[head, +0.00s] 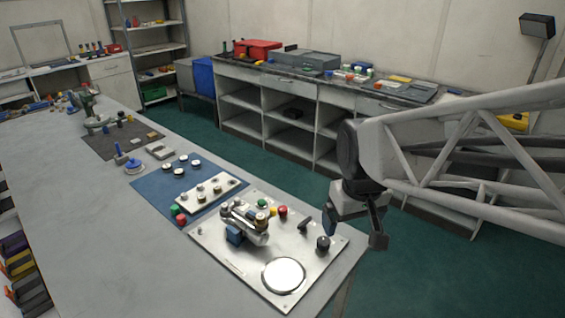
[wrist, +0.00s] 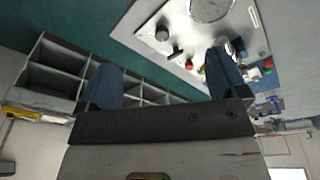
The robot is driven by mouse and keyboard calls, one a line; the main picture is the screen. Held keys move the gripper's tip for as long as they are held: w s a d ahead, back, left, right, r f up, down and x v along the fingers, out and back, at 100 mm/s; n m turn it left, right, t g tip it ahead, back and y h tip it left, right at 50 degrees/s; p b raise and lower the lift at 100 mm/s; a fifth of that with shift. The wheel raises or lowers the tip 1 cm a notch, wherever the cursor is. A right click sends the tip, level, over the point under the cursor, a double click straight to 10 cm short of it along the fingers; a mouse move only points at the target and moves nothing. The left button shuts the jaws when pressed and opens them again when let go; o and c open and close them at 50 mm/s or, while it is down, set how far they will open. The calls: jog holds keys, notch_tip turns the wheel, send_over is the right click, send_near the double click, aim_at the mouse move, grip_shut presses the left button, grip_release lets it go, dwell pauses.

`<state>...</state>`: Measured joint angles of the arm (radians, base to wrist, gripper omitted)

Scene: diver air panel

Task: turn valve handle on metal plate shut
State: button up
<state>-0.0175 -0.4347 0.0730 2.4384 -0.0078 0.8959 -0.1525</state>
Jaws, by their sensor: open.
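The metal plate (head: 225,254) lies near the bench's right edge; it also shows in the wrist view (wrist: 186,31). A silver valve body (head: 250,226) with a blue block-like part (head: 235,236) sits on it. A small black lever (head: 303,223) stands near the plate's right side, with a round black knob (head: 323,243) beside it. The lever (wrist: 176,53) and knob (wrist: 162,33) also show in the wrist view. I cannot tell for certain which part is the valve handle. My gripper (head: 355,235) is open and empty, right of the plate and apart from it.
Red (head: 282,210), yellow and green knobs sit close together by the valve body. A white round dial (head: 283,275) is at the plate's near end. A smaller panel on a blue mat (head: 150,186) lies behind. Floor (head: 420,270) is open at right.

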jog(key=w+a+f+n+g, duration=0.1)
jog(key=w+a+f+n, duration=0.2)
jog(key=w, duration=0.8)
jog(key=n+g, duration=0.1)
jog(key=n, duration=0.2)
send_over(305, 221)
notch_tip(305, 221, down, 11)
jog(key=shift+a+r, duration=0.1)
jog(key=shift+r, duration=0.05)
jog(key=shift+f, duration=3.9)
jog(key=c, duration=0.9)
